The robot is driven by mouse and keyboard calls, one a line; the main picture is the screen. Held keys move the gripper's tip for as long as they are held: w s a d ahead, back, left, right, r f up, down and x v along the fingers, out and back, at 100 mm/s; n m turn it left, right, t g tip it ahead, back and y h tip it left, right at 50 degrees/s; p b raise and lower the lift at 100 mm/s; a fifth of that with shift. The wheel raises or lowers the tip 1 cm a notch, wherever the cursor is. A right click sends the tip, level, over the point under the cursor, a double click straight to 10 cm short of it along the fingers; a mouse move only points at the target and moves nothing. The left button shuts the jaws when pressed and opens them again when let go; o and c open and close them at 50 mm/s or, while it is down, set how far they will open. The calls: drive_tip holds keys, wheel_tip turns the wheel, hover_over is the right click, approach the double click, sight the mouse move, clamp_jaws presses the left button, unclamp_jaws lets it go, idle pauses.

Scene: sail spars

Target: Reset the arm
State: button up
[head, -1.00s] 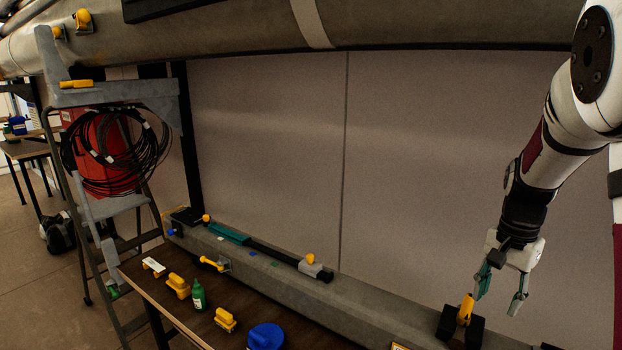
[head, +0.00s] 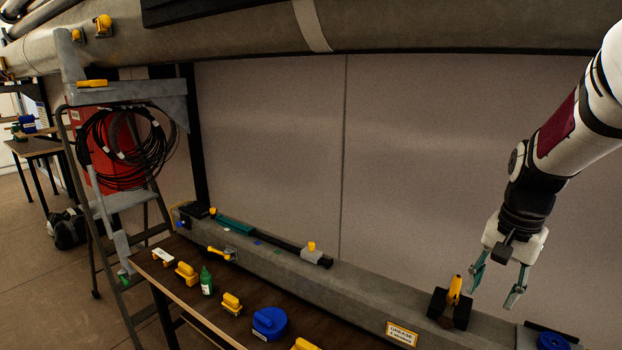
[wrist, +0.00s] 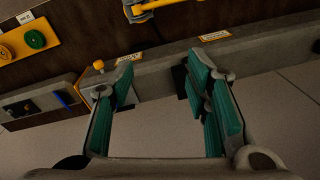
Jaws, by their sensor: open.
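My gripper (head: 497,277) hangs at the right of the head view, pointing down, with its two green-padded fingers spread and nothing between them. It is above the grey spar and just right of a yellow-handled part (head: 454,290) in a black block, apart from it. In the wrist view my open gripper (wrist: 165,100) faces the spar, with a yellow-knobbed part (wrist: 99,66) beyond the left finger.
The grey spar (head: 365,298) carries a label (head: 402,333) and a blue round part (head: 552,341). A dark bench (head: 190,297) in front holds a green bottle (head: 206,281) and a blue round tool (head: 269,323). A stepladder (head: 127,200) stands at left. A large pipe (head: 220,38) runs overhead.

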drive_tip(key=s+a+r+n+t, duration=0.2)
drive_tip(key=s+a+r+n, duration=0.3)
drive_tip(key=s+a, duration=0.2)
drive_tip(key=s+a+r+n+t, duration=0.2)
drive_tip(key=s+a+r+n, duration=0.2)
drive_tip(key=s+a, duration=0.3)
drive_tip(key=s+r, duration=0.1)
drive_tip(key=s, duration=0.4)
drive_tip(key=shift+a+r+n+t, duration=0.15)
drive_tip(key=shift+r+n+t, duration=0.1)
drive_tip(key=shift+n+t, duration=0.15)
